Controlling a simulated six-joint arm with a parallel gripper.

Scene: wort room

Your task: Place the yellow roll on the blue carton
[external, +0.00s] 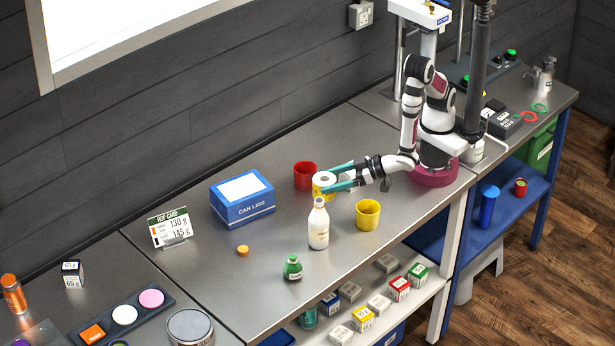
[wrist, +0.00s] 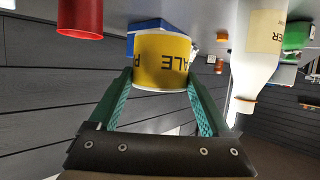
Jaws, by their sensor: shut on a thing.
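The yellow roll (external: 324,184) has a white top with a hole. It also shows in the wrist view (wrist: 162,62), with dark lettering on its side. My gripper (external: 337,180) has its green fingers on both sides of the roll and is shut on it; in the wrist view the fingertips (wrist: 160,84) press on its two sides. I cannot tell whether the roll is lifted off the table. The blue carton (external: 243,198), marked CAN LIDS, stands to the left of the roll with a white label on its top. Part of its blue side shows behind the roll in the wrist view (wrist: 148,25).
A red cup (external: 305,176) stands just behind the roll. A white bottle (external: 318,226) and a yellow cup (external: 367,214) stand in front. The carton's top is clear.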

